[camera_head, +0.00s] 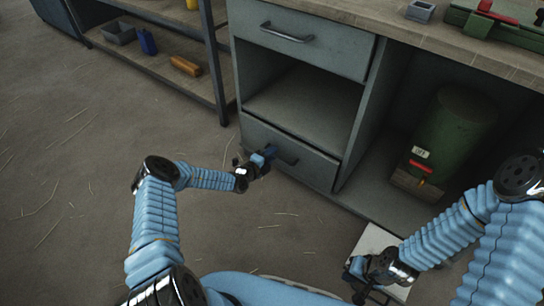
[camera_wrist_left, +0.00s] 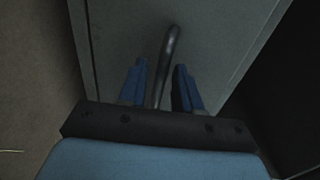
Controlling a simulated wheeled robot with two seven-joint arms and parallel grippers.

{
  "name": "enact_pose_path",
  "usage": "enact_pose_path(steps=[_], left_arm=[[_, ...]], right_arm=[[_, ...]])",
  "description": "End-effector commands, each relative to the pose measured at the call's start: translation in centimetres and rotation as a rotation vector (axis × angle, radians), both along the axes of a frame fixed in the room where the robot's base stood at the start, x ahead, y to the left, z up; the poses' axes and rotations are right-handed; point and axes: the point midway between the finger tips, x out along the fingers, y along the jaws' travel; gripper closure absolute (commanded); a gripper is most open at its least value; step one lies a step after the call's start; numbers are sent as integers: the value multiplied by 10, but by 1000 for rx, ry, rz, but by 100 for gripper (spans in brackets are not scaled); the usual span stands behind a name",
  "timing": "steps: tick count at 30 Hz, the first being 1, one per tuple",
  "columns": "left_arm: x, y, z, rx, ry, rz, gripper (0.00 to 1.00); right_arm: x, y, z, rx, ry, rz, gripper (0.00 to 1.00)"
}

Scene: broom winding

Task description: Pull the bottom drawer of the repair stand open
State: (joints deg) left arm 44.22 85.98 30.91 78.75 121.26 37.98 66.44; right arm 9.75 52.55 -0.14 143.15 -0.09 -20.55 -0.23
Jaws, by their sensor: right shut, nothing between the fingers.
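The repair stand (camera_head: 368,105) is a grey cabinet with a top drawer (camera_head: 330,47), an open shelf space below it, and a bottom drawer (camera_head: 310,165). The bottom drawer's front looks flush or nearly flush with the cabinet. Its dark bar handle (camera_head: 288,158) is partly hidden by my left gripper (camera_head: 262,158). In the left wrist view the handle (camera_wrist_left: 170,50) reaches between the two blue fingers of my left gripper (camera_wrist_left: 160,85), with gaps visible on both sides, so the gripper is open around it. My right gripper (camera_head: 368,292) is shut and empty at the lower right, away from the drawers.
A green cylinder (camera_head: 452,135) stands in the open bay at the right. A white panel (camera_head: 375,242) lies near my right gripper. A dark shelf rack (camera_head: 165,70) with small items stands at the upper left. The floor before the drawer is clear except for straw bits.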

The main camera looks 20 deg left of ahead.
Motion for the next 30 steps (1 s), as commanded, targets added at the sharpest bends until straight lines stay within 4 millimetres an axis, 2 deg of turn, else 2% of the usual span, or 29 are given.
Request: enact_pose_path(steps=[3,11,18,30], left_arm=[[6,-2,-2,-1,1,0,67],[7,-3,-1,-1,1,-1,67],[7,-3,-2,0,1,-1,100],[4,-1,-1,1,2,0,100]], right_arm=[[0,0,-2,1,1,0,100],[0,0,-2,1,1,0,100],[0,0,-2,1,1,0,100],[0,0,1,0,1,0,100]])
